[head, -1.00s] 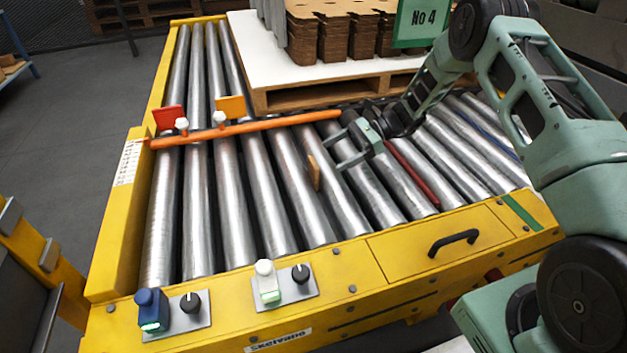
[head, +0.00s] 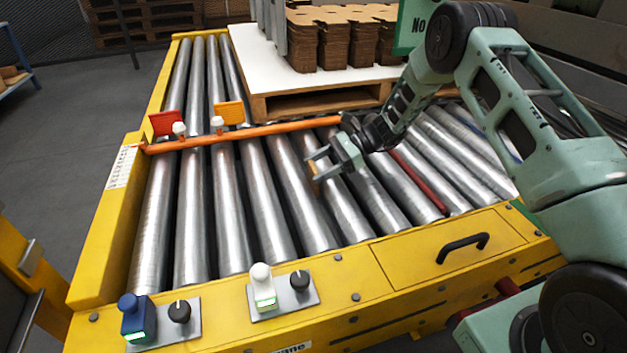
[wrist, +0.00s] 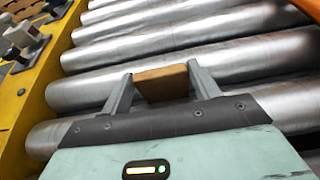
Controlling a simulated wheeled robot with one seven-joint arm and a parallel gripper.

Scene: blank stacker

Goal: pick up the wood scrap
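The wood scrap (wrist: 162,84) is a small brown block. In the wrist view it lies between the two fingertips of my gripper (wrist: 160,80), across most of the gap, close to the right finger. In the head view only a sliver of the scrap (head: 313,169) shows at the fingers, over the metal rollers. My gripper (head: 313,167) is low over the rollers with its fingers spread to either side of the scrap. I cannot tell whether both fingers touch it. The scrap's lower part is hidden.
The roller conveyor has a yellow frame (head: 350,300) with knobs and a black handle (head: 462,247). An orange bar (head: 260,131) crosses the rollers behind my gripper. A pallet (head: 320,104) with stacked cardboard stands beyond. A red bar (head: 420,184) lies right of my gripper.

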